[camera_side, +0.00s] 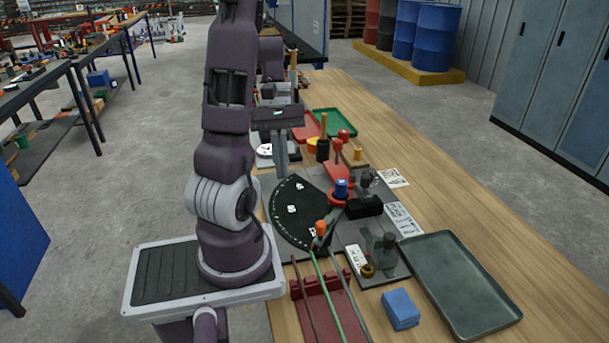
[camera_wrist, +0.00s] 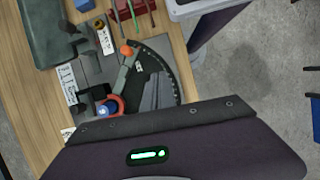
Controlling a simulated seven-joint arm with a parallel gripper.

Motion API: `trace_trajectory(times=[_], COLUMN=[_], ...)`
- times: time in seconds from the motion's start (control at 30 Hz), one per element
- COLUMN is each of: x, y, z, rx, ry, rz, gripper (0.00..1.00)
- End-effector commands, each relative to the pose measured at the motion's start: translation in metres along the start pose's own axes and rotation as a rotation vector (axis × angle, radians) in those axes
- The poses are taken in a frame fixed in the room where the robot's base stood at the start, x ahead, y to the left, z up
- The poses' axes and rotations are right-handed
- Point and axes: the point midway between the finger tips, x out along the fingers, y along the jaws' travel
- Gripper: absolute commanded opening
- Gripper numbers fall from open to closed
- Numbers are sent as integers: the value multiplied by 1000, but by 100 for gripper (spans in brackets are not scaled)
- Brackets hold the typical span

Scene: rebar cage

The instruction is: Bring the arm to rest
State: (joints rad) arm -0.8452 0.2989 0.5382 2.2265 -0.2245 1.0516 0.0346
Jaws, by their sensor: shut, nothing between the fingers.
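My gripper (camera_side: 281,172) hangs over the workbench (camera_side: 455,240) beyond my arm's base in the side view. Its two grey fingers point down and are together, with nothing between them. They appear just past the far edge of a black fan-shaped plate (camera_side: 292,225) with white marks; I cannot tell their exact height. In the wrist view, my gripper's dark housing with a green light fills the bottom, and the fan-shaped plate (camera_wrist: 158,62) lies above it. A lever with an orange knob (camera_side: 321,227) and a blue knob in a red ring (camera_side: 341,188) stand by the plate.
A red rack (camera_side: 340,311) holds several rods at the front. A dark green tray (camera_side: 462,285) and a blue block (camera_side: 400,309) lie to the right. Upright tools (camera_side: 323,148), a red tray and a green tray (camera_side: 335,122) stand farther back. The bench's right side is mostly clear.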

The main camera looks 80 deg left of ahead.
Motion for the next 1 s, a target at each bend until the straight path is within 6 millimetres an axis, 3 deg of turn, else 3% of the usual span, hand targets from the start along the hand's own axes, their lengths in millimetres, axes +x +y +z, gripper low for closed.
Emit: trace_trajectory(times=[0.17, 0.23, 0.27, 0.4, 0.5, 0.6, 0.73, 1.0], x=[-2, -8, -13, -28, -30, -28, -26, -26], y=[3, 19, 29, 70, 68, 55, 43, 41], z=[3, 19, 31, 127, 190, 230, 252, 255], rx=[18, 122, 200, 731, 1092, 1354, 1525, 1551], ry=[7, 47, 78, 288, 448, 583, 682, 698], rz=[0, 1, 2, 5, 20, 50, 80, 85], gripper=[0, 0, 0, 0, 0, 0, 0, 0])
